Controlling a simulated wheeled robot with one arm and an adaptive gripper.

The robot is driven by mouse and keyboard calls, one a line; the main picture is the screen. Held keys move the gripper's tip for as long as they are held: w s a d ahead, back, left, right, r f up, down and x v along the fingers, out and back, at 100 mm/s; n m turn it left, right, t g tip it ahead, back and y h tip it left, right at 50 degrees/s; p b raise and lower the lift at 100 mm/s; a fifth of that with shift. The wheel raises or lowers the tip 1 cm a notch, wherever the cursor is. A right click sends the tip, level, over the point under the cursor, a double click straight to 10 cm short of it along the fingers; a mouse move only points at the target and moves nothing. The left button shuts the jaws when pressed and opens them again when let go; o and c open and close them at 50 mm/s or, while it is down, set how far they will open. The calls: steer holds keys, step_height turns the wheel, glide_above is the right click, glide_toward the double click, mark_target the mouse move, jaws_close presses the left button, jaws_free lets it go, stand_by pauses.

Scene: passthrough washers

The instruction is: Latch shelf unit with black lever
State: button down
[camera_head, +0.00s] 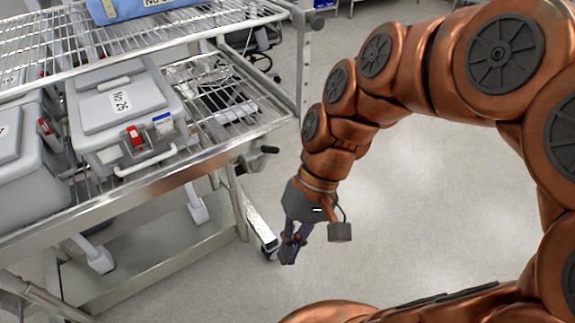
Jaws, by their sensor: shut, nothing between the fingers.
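The shelf unit (172,182) is a metal rack with wire shelves at the left. A black lever (264,150) sticks out from its right front corner, at the end of the middle shelf's front rail. My gripper (289,254) is shut and empty. It points down, to the right of the rack's front leg and lower in the picture than the lever, apart from it. Whether the lever is in its latched position I cannot tell.
A grey lidded box labelled No 26 (122,98) stands on the middle shelf, with another grey box (22,160) to its left. A blue item (130,8) lies on the top shelf. The floor (400,230) right of the rack is clear.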

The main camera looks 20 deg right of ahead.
steer(key=w+a+f+m+t+y+b, duration=0.15)
steer(key=w+f+y+b, duration=0.25)
steer(key=w+y+b, duration=0.4)
steer(key=w+a+f+m+y+b, duration=0.1)
steer(key=w+f+m+y+b, duration=0.15)
steer(key=w+b, duration=0.55)
steer(key=w+d+f+m+t+y+b, duration=0.1)
steer(key=w+d+f+m+t+b, duration=0.1)
steer(key=w+d+f+t, duration=0.3)
steer(key=w+d+f+m+t+y+b, duration=0.1)
steer(key=w+d+f+m+t+b, duration=0.2)
steer(key=d, duration=0.8)
steer(key=w+d+f+m+t+y+b, duration=0.1)
steer(key=w+d+f+m+t+b, duration=0.2)
steer(key=w+d+f+t, duration=0.3)
steer(key=w+d+f+b, duration=0.1)
steer(key=w+d, duration=0.1)
steer(key=w, duration=0.1)
steer(key=shift+w+f+t+y, duration=0.15)
steer(key=shift+f+t+y, duration=0.15)
steer(key=shift+t+y, duration=0.05)
steer(key=shift+a+b, duration=0.1)
steer(key=shift+b, duration=0.2)
